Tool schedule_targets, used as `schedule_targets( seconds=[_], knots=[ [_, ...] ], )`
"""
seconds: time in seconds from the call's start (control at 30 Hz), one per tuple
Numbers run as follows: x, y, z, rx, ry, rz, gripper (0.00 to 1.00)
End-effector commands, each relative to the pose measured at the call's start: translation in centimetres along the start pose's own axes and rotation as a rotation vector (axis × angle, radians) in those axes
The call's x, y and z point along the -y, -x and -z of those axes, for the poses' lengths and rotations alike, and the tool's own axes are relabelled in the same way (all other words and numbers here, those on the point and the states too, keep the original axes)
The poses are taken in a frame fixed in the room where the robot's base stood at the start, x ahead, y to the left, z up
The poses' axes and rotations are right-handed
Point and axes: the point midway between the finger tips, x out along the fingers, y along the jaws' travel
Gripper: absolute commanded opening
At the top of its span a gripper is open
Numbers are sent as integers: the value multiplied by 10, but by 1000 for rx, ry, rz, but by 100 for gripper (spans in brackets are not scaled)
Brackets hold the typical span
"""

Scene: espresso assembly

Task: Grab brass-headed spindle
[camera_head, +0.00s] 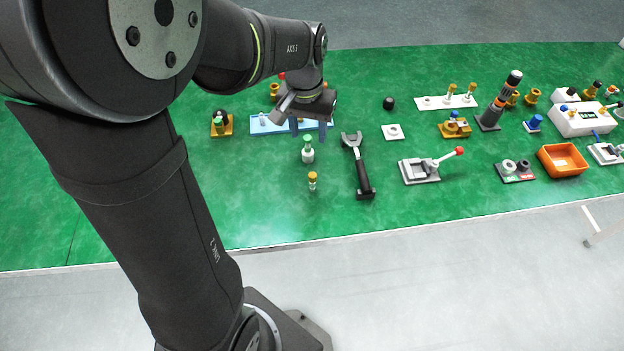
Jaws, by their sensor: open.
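A small piece with a brass-coloured head and a pale body (312,181) stands upright on the green table, near its front edge. It looks like the brass-headed spindle. A similar piece with a green head (307,153) stands just behind it. My gripper (308,131) points down with its two blue-grey fingers apart and nothing visible between them. It is behind the green-headed piece in the picture, over or near a light-blue plate (262,124). Its exact height cannot be told. Two more brass-headed pins (451,91) stand in a white rack (430,103) further right.
A black-handled fork-ended tool (360,170) lies right of the brass-headed piece. A grey fixture with a red-knobbed lever (425,170), an orange bin (562,160) and a white machine (580,120) are further right. The table's front left is clear beside my arm.

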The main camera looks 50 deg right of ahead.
Motion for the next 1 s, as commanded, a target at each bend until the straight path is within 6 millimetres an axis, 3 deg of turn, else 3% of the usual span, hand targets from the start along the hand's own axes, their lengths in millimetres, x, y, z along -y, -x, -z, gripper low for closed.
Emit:
schedule_targets(
  seconds=[0.13,0.33,0.8,1.0],
  knots=[
    [-5,0,-18,-92,-118,24,47],
    [-5,-10,-23,-124,-164,35,47],
    [-4,-95,-12,-121,-161,34,47],
    [-3,-117,-9,-123,-161,34,47]
  ],
)
